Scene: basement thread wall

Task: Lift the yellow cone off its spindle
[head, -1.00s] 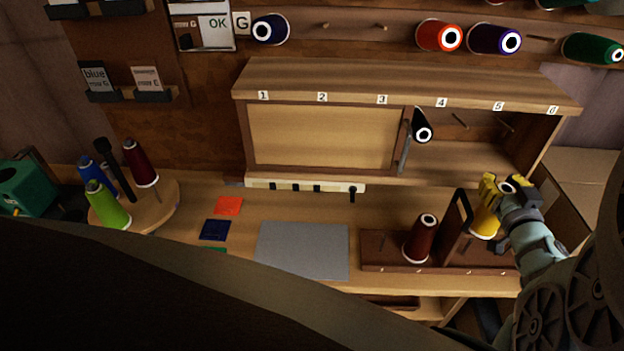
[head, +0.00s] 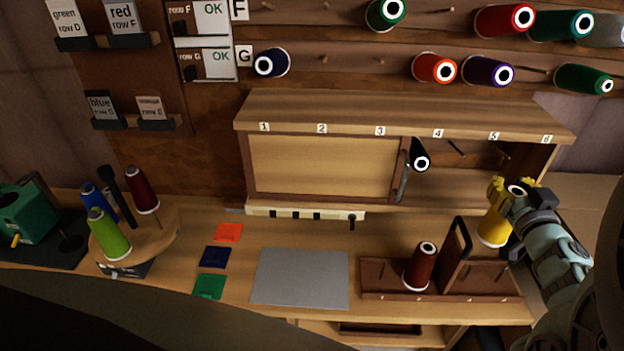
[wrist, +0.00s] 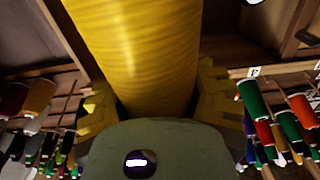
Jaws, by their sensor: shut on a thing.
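The yellow cone (head: 493,229) is held upright at its top by my gripper (head: 515,189), above the right part of the brown spindle rack (head: 400,291). Its white-rimmed base shows above the rack's board, and a short gap seems to show below it. The wrist view shows the yellow cone (wrist: 140,50) large between the two yellow fingers of my gripper (wrist: 158,104). The spindle's tip and the inside of the cone's base are hidden.
A dark red cone (head: 420,267) stands on the rack, left of an upright dark handle frame (head: 456,252). A black cone (head: 420,158) sits in the shelf cabinet (head: 400,110) behind. A grey mat (head: 300,277) lies clear on the bench. Green, blue and red cones stand on a round stand (head: 165,240) at left.

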